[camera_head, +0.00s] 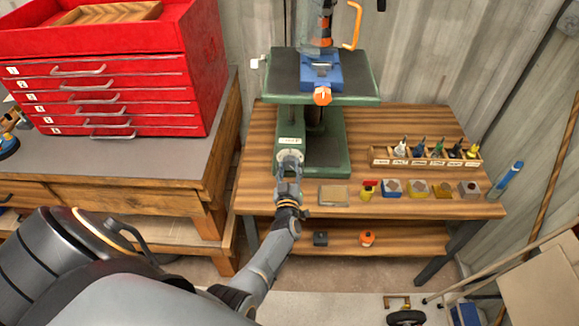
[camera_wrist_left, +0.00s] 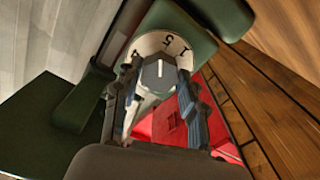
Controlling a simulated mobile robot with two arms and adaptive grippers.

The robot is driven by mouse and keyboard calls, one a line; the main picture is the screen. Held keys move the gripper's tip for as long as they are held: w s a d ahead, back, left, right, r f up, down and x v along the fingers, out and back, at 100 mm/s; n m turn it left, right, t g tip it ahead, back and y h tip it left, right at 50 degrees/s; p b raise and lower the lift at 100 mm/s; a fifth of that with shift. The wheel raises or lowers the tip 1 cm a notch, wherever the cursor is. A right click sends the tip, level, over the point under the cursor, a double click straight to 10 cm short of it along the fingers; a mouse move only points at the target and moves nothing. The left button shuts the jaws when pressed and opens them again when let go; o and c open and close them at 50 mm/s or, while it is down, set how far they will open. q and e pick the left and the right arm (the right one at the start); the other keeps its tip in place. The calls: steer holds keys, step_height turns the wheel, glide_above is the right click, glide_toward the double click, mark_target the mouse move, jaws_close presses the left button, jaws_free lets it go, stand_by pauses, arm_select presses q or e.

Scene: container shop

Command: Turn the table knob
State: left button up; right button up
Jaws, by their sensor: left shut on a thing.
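The table knob (camera_wrist_left: 158,78) is grey with a white pointer line, set on a white numbered dial (camera_wrist_left: 160,45). In the head view the dial (camera_head: 291,157) is on the front of the green drill press (camera_head: 322,147), at the left side of its base. My left gripper (camera_head: 289,173) reaches up to it from below. In the left wrist view the gripper's two fingers (camera_wrist_left: 155,95) stand on either side of the knob, shut on it. The fingers hide parts of the dial's rim. My right gripper is not in view.
A red drawer cabinet (camera_head: 110,90) stands at the left. The bench top right of the press is partly clear.

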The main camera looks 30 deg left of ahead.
arm_select(q)
steer(key=shift+f+m, duration=0.1)
steer(key=shift+m, duration=1.5)
steer(key=o, duration=1.2)
steer(key=shift+c, duration=0.2)
